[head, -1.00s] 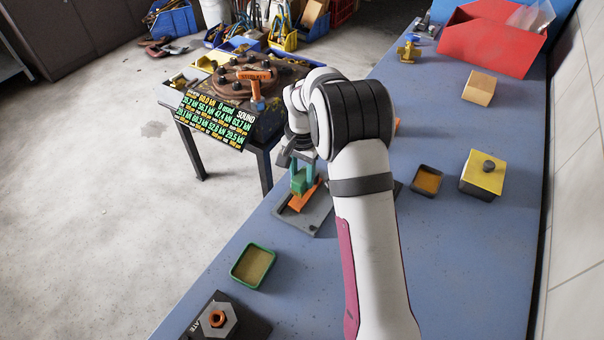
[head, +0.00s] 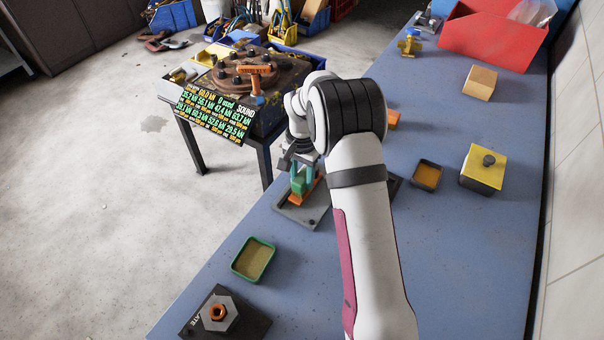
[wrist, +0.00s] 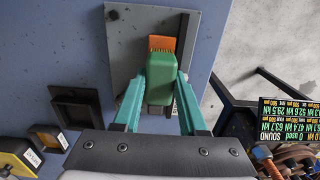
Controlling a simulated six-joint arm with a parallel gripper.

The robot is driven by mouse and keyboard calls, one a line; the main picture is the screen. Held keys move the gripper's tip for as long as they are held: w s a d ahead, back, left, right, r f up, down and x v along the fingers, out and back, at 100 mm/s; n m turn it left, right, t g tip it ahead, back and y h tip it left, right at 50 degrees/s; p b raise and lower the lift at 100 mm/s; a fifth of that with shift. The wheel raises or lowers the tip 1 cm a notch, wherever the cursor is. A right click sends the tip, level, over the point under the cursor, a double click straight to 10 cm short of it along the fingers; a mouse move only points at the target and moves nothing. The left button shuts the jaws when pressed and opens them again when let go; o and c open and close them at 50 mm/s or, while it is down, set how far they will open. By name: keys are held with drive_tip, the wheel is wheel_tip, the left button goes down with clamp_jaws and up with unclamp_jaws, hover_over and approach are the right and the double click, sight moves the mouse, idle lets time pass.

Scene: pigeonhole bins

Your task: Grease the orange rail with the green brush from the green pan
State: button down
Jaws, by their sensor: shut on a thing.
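My gripper (wrist: 160,95) is shut on the green brush (wrist: 160,78), with teal fingers on both sides of it. The brush's bristles point at the orange rail (wrist: 161,44), which sits on a grey plate (wrist: 137,30). In the head view the brush (head: 299,184) stands over the rail (head: 306,190) on its plate (head: 310,221). I cannot tell whether the bristles touch the rail. The green pan (head: 254,260), with a tan filling, lies on the bench in front of the plate. My arm hides part of the plate.
A dark pan with orange filling (head: 428,175), a yellow-topped block (head: 484,168) and a wooden block (head: 480,83) stand to the right. A hex nut on a dark plate (head: 218,313) is at the front. A table with a display (head: 216,115) stands beyond the bench's left edge.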

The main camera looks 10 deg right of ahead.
drive_tip(key=shift+s+a, duration=0.35)
drive_tip(key=shift+s, duration=0.05)
drive_tip(key=shift+w+d+f, duration=0.1)
drive_tip(key=shift+w+d, duration=0.6)
drive_tip(key=shift+w, duration=0.05)
drive_tip(key=shift+s+a, duration=0.1)
drive_tip(key=shift+s+a, duration=0.6)
drive_tip(key=shift+s, duration=0.05)
